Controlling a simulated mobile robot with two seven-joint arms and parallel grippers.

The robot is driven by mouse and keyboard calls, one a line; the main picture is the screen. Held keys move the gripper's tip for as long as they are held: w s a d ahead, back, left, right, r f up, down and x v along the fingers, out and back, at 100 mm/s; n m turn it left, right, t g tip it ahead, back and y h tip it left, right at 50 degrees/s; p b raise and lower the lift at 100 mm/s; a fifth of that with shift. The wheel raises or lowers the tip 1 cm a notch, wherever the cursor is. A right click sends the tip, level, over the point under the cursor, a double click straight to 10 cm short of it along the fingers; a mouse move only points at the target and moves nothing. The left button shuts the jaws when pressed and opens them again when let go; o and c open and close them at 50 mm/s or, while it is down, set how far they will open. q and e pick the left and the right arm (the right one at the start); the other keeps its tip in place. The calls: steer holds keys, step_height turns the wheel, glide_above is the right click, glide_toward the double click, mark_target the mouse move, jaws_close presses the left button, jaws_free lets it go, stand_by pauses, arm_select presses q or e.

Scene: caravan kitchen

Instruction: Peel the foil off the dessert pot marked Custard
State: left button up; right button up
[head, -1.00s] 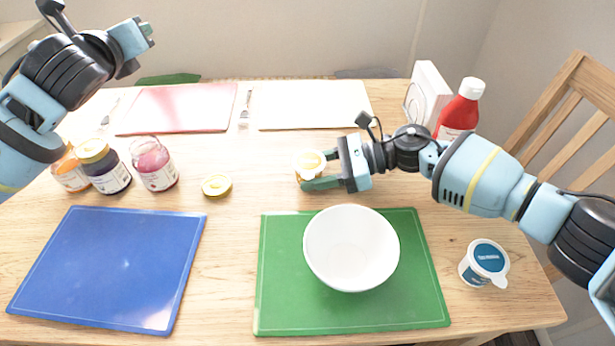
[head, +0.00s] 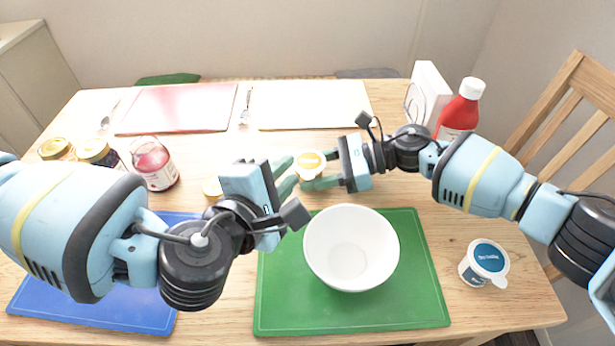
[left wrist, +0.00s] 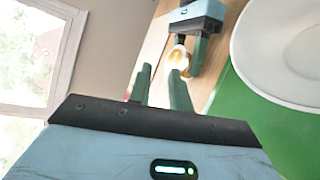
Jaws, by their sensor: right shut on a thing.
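The dessert pot with a yellow lid (head: 311,161) stands on the table behind the green mat. Its lettering is too small to read. It also shows in the left wrist view (left wrist: 180,55). My right gripper (head: 322,172) is shut on this pot from the right. My left gripper (head: 290,172) is open and empty just left of the pot, its fingers pointing at it. In the left wrist view its two fingers (left wrist: 160,80) are apart, with the pot beyond their tips. A second pot with a blue lid (head: 487,258) stands at the right.
A white bowl (head: 351,248) sits on the green mat (head: 285,305) close in front of both grippers. Jars (head: 153,164) stand at the left, partly behind my left arm. A blue mat (head: 130,321) is under that arm. A red bottle (head: 460,110) stands at the back right.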

mark_target(314, 174)
arm_select(q)
steer(key=s+f+m, duration=0.1)
steer(key=s+m, duration=0.1)
steer(key=s+a+f+m, duration=0.1)
steer(key=s+f, duration=0.1)
steer(key=shift+a+m+g, duration=0.2)
steer(key=shift+m+g, duration=0.2)
steer(key=shift+x, duration=5)
jaws_close()
steer(key=shift+s+f, duration=0.1)
